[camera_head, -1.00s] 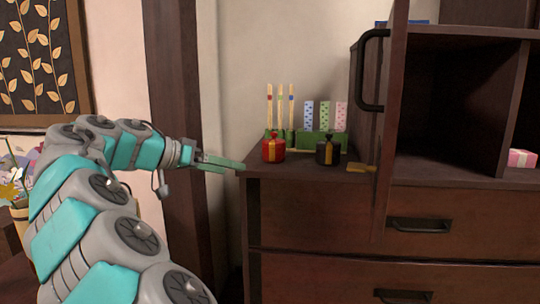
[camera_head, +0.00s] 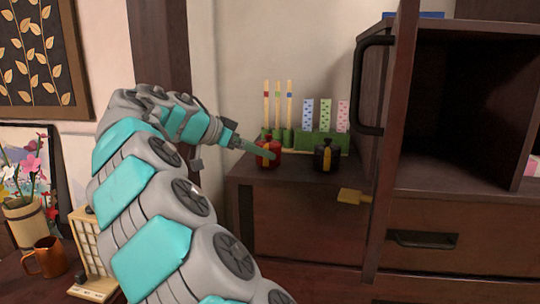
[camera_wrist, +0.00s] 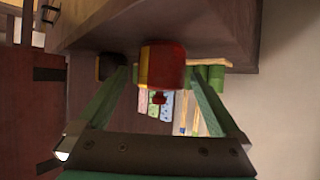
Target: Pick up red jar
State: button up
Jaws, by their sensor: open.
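The red jar (camera_head: 272,158), with a yellow band and a small knob on its lid, stands upright on the left part of the dark wooden cabinet top (camera_head: 300,175). My gripper (camera_head: 262,152) reaches it from the left, with its green fingers at the jar's left side in the head view. In the wrist view the red jar (camera_wrist: 164,68) appears upside down, between the open fingers (camera_wrist: 165,85) near their tips. I cannot tell whether a finger touches it. The fingers hide part of the jar in the head view.
A black jar (camera_head: 326,157) with a yellow band stands just right of the red jar. Behind are a green holder (camera_head: 318,142) with patterned cards and several upright sticks (camera_head: 278,105). A cabinet door with a black handle (camera_head: 368,85) stands open at the right. A wall is behind.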

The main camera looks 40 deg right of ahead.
jog(key=x, duration=0.4)
jog(key=shift+d+f, duration=0.2)
jog(key=shift+d, duration=0.15)
jog(key=c, duration=1.4)
